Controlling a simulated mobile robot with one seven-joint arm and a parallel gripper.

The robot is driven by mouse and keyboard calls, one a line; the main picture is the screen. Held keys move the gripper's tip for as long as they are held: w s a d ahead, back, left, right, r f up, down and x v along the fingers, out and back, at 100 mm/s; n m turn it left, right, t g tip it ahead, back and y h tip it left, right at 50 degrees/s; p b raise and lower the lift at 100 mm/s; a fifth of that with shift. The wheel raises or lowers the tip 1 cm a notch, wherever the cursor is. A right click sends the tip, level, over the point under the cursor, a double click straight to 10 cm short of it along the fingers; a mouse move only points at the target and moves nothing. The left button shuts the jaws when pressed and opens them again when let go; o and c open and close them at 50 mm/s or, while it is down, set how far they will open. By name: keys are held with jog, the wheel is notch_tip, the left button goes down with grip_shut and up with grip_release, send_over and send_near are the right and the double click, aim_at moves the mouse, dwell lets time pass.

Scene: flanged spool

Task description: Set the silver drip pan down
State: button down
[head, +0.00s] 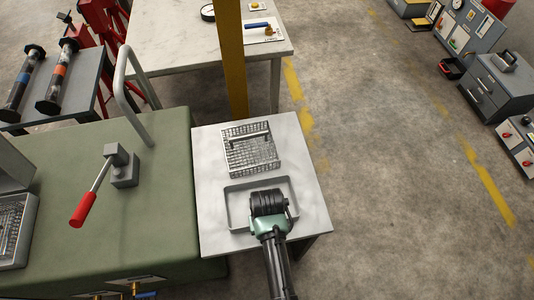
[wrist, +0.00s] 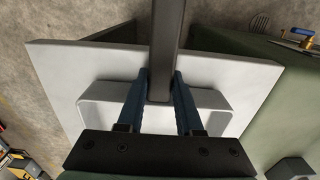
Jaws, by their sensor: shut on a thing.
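The silver drip pan (head: 250,183) is a shallow rectangular pan with rounded corners. In the head view it is level over the front half of the white-topped table. In the wrist view the pan (wrist: 100,93) shows behind the blue fingers of my gripper (wrist: 160,100). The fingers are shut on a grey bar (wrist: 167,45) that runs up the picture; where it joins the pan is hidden. I cannot tell whether the pan's underside touches the tabletop.
A wire basket (head: 250,150) with a handle stands just behind the pan on the table (head: 312,205). A green bench (head: 160,215) with a red-handled lever (head: 84,208) adjoins on the left. A yellow post (head: 231,60) rises behind. Open floor lies right.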

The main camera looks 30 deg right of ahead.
jog(key=shift+r, duration=0.1)
jog(key=c, duration=0.6)
grip_release()
jog(key=shift+o, duration=0.2)
notch_tip(320, 180, up, 12)
jog(key=p, duration=0.1)
